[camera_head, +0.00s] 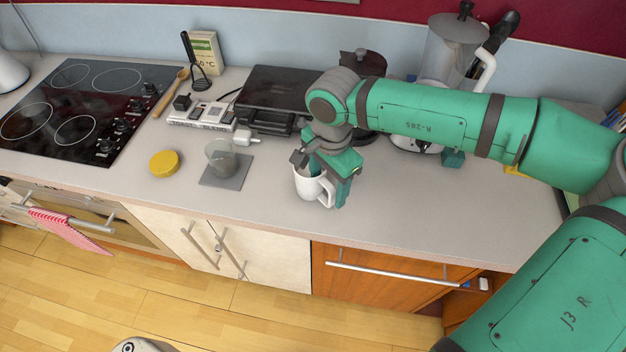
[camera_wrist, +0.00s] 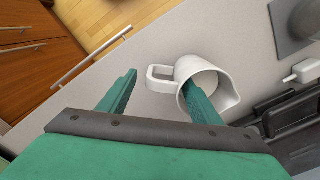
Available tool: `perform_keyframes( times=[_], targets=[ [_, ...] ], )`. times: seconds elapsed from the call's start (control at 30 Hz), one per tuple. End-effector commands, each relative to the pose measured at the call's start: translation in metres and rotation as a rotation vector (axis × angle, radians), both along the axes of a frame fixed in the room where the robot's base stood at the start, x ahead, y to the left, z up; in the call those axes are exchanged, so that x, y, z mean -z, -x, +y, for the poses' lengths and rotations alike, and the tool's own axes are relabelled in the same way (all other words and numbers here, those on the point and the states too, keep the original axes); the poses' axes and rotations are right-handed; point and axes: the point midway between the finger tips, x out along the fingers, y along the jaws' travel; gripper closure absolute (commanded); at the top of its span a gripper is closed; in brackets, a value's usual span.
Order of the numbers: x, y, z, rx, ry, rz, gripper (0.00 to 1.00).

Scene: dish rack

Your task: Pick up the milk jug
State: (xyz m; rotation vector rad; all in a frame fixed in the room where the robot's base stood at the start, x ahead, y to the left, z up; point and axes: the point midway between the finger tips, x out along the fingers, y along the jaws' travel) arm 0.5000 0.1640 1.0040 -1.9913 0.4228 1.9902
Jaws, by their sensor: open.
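The milk jug (camera_head: 312,184) is a white pitcher with a handle, upright on the counter near its front edge. In the wrist view the jug (camera_wrist: 228,92) shows its open mouth, with its handle (camera_wrist: 160,78) pointing left. My gripper (camera_head: 325,184) is open at the jug. In the wrist view, one finger of my gripper (camera_wrist: 160,98) is at the left, outside the jug below the handle. The other finger reaches over the rim, with its tip at the mouth of the jug. Contact cannot be told.
A glass cup (camera_head: 221,157) on a grey mat (camera_head: 226,182) and a yellow lid (camera_head: 164,164) lie to the left. A black grill (camera_head: 285,92) and a blender (camera_head: 452,50) stand behind. The counter's front edge (camera_head: 380,241) is close.

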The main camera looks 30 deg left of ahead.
Motion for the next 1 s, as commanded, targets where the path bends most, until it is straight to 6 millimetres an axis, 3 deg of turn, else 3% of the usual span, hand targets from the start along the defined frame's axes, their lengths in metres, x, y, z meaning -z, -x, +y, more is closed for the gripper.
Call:
perform_keyframes(
  times=[0.23, 0.57, 0.83, 1.0],
  targets=[
    [0.034, 0.002, 0.003, -0.001, 0.0, 0.003, 0.42],
    [0.042, 0.001, 0.002, -0.001, 0.0, 0.0, 0.42],
    [0.041, 0.001, 0.003, 0.0, -0.001, 0.0, 0.99],
    [0.041, 0.001, 0.002, 0.0, -0.001, 0.0, 0.99]
  ],
)
